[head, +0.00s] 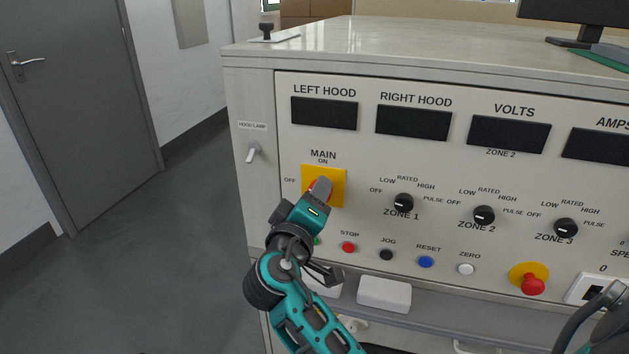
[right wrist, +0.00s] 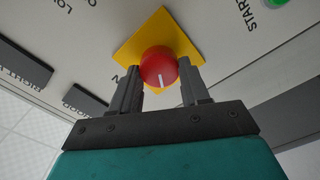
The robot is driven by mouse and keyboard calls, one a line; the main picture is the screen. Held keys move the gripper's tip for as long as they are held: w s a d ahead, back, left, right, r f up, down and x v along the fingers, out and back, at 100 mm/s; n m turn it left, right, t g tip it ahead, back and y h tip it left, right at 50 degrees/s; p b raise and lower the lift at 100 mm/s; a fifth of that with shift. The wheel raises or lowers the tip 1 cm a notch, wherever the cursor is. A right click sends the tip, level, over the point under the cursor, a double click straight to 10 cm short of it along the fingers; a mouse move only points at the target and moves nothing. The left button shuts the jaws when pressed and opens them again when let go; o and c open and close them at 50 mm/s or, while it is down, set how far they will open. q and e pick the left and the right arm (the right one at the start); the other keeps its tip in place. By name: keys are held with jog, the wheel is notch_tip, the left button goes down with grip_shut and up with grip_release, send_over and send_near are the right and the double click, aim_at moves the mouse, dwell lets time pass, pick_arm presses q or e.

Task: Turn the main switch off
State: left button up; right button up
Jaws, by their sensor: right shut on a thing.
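The main switch is a red round knob on a yellow square plate (head: 337,175), under the word MAIN on the panel, with ON above and OFF at the left. My right gripper (head: 319,189) is at the knob and covers most of it in the head view. In the right wrist view, the red knob (right wrist: 158,66) sits between the two dark fingers of my right gripper (right wrist: 160,78), which is shut on it. The knob's white mark points down in that view, seemingly between ON and OFF. My left gripper is not in view.
Zone knobs (head: 403,203) and a row of buttons (head: 426,262) lie to the right and below. A hood lamp toggle (head: 253,153) is at the left. A red emergency button (head: 532,284) sticks out at lower right. Open floor (head: 180,240) lies left of the cabinet.

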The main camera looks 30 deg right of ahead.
pick_arm(q)
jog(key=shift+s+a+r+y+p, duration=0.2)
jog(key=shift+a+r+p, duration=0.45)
jog(key=shift+p, duration=0.7)
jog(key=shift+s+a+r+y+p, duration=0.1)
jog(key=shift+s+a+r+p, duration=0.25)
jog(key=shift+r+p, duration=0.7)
pick_arm(e)
jog(key=shift+n+p, duration=0.3)
jog(key=shift+n, duration=2.7)
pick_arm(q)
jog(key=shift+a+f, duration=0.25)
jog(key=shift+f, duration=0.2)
pick_arm(e)
jog(key=shift+n, duration=0.3)
jog(key=o, duration=1.1)
jog(key=shift+f, duration=0.1)
jog(key=shift+c, duration=0.2)
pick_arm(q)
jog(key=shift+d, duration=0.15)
